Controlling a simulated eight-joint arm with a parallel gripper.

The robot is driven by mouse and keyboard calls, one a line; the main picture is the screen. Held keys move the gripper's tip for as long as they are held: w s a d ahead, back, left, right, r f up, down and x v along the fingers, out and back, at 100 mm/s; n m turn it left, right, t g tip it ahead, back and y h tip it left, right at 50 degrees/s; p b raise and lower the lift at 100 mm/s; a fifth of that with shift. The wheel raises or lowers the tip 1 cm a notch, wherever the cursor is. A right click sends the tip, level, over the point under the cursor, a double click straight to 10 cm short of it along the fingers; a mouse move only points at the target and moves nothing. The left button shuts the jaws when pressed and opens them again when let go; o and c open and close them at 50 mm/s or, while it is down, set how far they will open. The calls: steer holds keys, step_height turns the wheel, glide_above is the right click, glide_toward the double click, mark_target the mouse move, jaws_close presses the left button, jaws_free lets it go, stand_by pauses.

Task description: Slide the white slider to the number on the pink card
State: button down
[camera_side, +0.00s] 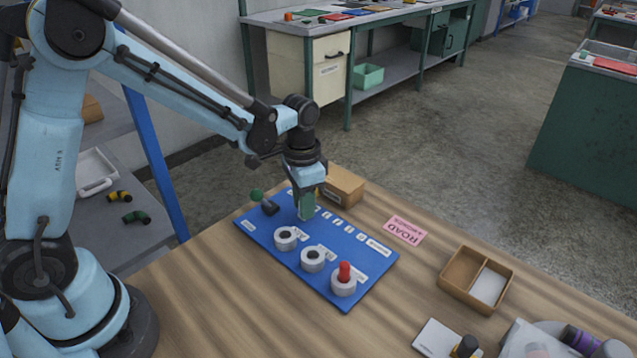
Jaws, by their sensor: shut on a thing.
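A blue panel (277,236) lies on the wooden table, with a row of small white marks along its far side. My gripper (307,214) points down at this row, near its left part. It is shut on the white slider, which the fingers hide almost wholly. The pink card (404,230) lies flat on the table to the right of the panel. Its print is upside down in this view; a large word like "ROAD" shows, and the smaller line is too small to read.
Several white round fittings (312,260) stand on the panel's near side, one with a red peg (344,271). A green-knobbed lever (258,196) is at its left. A cardboard box (343,186) stands behind. A divided tray (461,270) is at the right.

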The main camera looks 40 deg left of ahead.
steer(key=shift+a, duration=0.3)
steer(key=c, duration=1)
jaws_free()
steer(key=shift+d, duration=0.1)
steer(key=shift+o, duration=0.2)
step_height(320, 180, up, 12)
steer(key=s+a+n+t, duration=0.2)
steer(key=s+n+t, duration=0.2)
steer(key=s+t, duration=0.3)
steer(key=shift+s+a+n, duration=0.25)
steer(key=shift+s+n, duration=0.05)
steer(key=shift+s, duration=1.8)
